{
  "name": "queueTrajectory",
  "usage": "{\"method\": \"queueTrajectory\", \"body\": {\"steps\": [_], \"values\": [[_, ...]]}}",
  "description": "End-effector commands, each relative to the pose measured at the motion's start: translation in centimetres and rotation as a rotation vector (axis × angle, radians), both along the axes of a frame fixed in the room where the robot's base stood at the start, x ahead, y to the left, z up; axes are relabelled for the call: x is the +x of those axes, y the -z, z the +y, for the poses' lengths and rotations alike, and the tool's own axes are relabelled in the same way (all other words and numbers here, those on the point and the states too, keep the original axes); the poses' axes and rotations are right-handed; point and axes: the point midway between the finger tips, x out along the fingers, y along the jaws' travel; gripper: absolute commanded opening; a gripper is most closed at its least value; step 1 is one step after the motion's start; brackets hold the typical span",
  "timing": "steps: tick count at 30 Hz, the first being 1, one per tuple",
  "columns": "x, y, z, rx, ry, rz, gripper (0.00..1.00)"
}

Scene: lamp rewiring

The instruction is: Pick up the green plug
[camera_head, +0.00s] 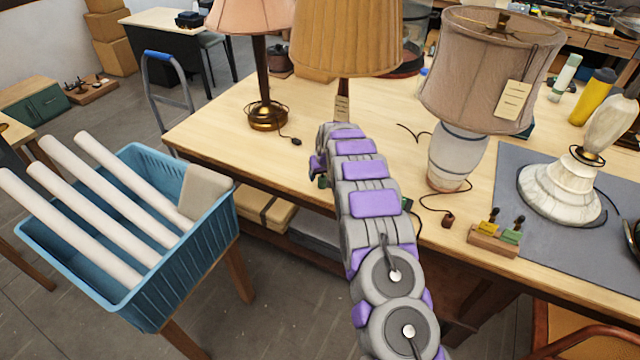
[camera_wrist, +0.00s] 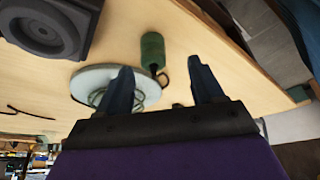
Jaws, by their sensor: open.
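The green plug (camera_wrist: 153,50) is a small dark-green cylinder on the light wooden tabletop in the wrist view, with a dark cord at its end. My gripper (camera_wrist: 164,76) is open, its two dark fingers spread apart with nothing between the tips. The plug shows beyond the fingertips, nearer the left finger, and no contact is visible. In the head view my grey and purple arm reaches over the table's near edge and hides most of the gripper. Small green patches show beside the arm there; I cannot tell whether one is the plug.
A pale round disc (camera_wrist: 108,88) with a coiled cord lies beside the plug, partly behind the left finger. Several lamps stand on the table, including one with a beige shade (camera_head: 487,70). A wooden block (camera_head: 492,240) holds yellow and green pieces. A blue basket (camera_head: 185,275) stands left.

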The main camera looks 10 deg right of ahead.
Motion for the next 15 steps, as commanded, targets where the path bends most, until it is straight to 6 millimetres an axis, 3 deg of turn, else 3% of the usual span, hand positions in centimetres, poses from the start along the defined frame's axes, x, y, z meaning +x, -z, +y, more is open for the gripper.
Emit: {"method": "queueTrajectory", "body": {"steps": [5,15], "values": [[0.2,0.6,-0.3,0.002,0.001,0.002,0.67],[1.9,3.6,0.3,-0.003,0.001,0.001,0.67]]}}
